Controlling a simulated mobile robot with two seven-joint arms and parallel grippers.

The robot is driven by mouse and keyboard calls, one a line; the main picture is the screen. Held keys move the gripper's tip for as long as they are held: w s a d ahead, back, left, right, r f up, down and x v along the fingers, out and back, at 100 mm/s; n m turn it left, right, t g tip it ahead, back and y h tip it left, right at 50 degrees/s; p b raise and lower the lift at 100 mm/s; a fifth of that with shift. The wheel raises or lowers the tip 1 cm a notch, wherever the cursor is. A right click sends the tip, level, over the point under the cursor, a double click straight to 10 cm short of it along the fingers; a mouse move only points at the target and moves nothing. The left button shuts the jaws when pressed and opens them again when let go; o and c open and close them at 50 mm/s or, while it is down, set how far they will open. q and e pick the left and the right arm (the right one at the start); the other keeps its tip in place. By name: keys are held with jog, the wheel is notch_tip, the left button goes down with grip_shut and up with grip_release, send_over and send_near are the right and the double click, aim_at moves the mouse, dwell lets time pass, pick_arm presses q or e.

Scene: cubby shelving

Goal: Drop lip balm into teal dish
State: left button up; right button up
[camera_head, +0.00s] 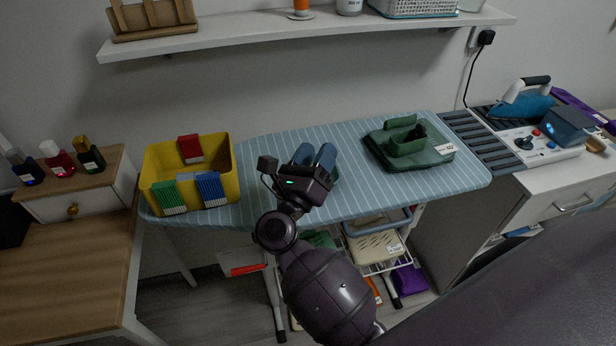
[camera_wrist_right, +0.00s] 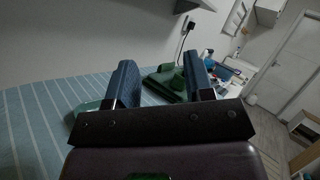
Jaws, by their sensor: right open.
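My right gripper (camera_head: 315,155) is over the middle of the striped ironing board. Its two blue-padded fingers are apart with nothing visible between them; they also show open in the right wrist view (camera_wrist_right: 160,78). A pale teal-green object (camera_head: 335,178), possibly the teal dish, is mostly hidden behind the gripper. In the wrist view its edge shows left of the left finger (camera_wrist_right: 84,108). I cannot make out the lip balm in either view. My left gripper is not in view.
A yellow bin (camera_head: 154,195) with red, green and blue items stands on the left of the ironing board (camera_head: 270,148). Dark green folded items (camera_head: 436,153) lie on its right. A wall shelf (camera_head: 300,29) hangs above. Bottles stand on the left cabinet (camera_head: 112,160).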

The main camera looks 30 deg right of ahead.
jog(key=s+a+f+n+t+y, duration=0.1)
jog(key=a+n+t+y, duration=0.3)
jog(key=n+y, duration=0.9)
jog(key=s+a+f+n+t+y, duration=0.1)
jog(key=a+n+t+y, duration=0.25)
jog(key=n+y, duration=0.95)
pick_arm(q)
jog(key=shift+s+a+f+b, duration=0.2)
jog(key=shift+f+b, duration=0.1)
jog(key=shift+f, duration=0.15)
jog(key=shift+s+a+f+b, duration=0.1)
jog(key=shift+s+f+b, duration=0.05)
jog(key=shift+f+b, duration=0.2)
pick_arm(e)
jog(key=s+d+f+n+g+h, duration=0.3)
jog(key=s+d+f+n+g, duration=0.1)
jog(key=s+f+n+g, duration=0.3)
jog(key=s+d+f+n+g+h, duration=0.4)
jog(key=s+f+n+g, duration=0.2)
jog(key=s+f+n, duration=0.2)
notch_tip(320, 180, down, 3)
jog(key=shift+s+d+r+g+h, duration=0.1)
jog(key=shift+s+d+g+h, duration=0.25)
jog(key=shift+s, duration=0.75)
pick_arm(q)
jog(key=shift+s+f, duration=0.1)
jog(key=shift+s, duration=0.05)
